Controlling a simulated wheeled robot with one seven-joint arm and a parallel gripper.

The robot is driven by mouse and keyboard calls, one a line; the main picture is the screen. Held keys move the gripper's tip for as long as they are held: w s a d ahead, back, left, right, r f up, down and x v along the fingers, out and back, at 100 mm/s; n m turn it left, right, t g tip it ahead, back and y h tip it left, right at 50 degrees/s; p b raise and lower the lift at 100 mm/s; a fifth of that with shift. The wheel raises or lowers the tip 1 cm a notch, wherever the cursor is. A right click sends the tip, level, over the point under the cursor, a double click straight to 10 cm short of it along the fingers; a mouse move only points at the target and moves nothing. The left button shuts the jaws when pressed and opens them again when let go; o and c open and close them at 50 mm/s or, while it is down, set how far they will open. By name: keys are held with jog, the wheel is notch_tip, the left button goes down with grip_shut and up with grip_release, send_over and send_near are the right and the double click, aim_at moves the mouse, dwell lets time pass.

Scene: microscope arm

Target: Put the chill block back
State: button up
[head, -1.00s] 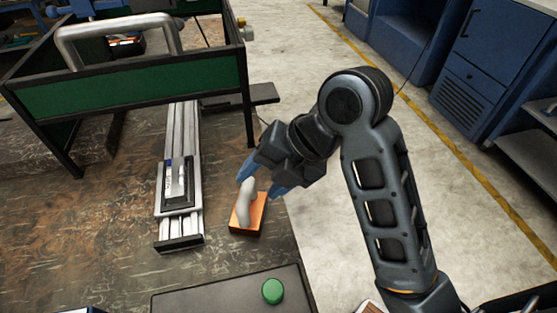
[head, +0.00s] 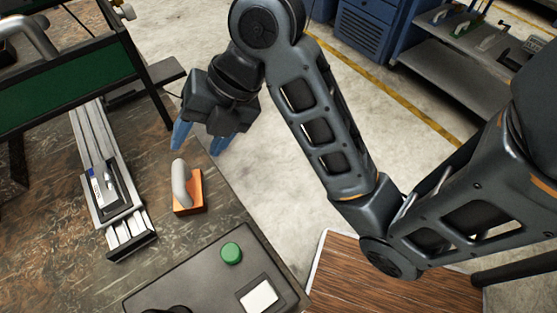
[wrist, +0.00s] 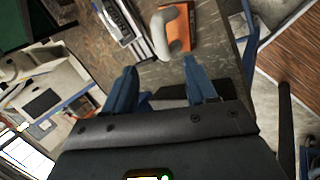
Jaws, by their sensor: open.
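The chill block appears to be the orange block with a grey loop handle (head: 192,203). It stands upright on the dark worktable (head: 70,205), near the table's right edge. It also shows at the top of the wrist view (wrist: 181,28). My gripper (head: 198,143) is open and empty, with its blue fingers apart. It is behind the block in the head view, clear of the handle. In the wrist view my fingertips (wrist: 160,69) point toward the block's side with a gap between.
A metal rail with a carriage (head: 115,190) lies left of the block. A dark panel with a green button (head: 231,253) and a white square (head: 258,296) is in front. A green-sided frame (head: 60,85) stands behind left. Bare tabletop lies between rail and block.

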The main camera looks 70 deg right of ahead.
jog(key=s+f+m+t+h, duration=0.35)
jog(key=s+f+m, duration=0.5)
jog(key=m, duration=0.55)
jog(key=s+a+r+m+t, duration=0.1)
jog(key=s+r+m+t, duration=0.1)
jog(key=s+m, duration=0.3)
jog(key=s+a+r+m+t, duration=0.2)
jog(key=s+r+m+t, duration=0.1)
jog(key=s, duration=0.5)
jog(key=r+m, duration=0.1)
jog(key=m, duration=0.1)
jog(key=shift+s+a+r+m, duration=0.2)
jog(key=shift+s+a+m, duration=0.05)
jog(key=shift+s+m, duration=0.05)
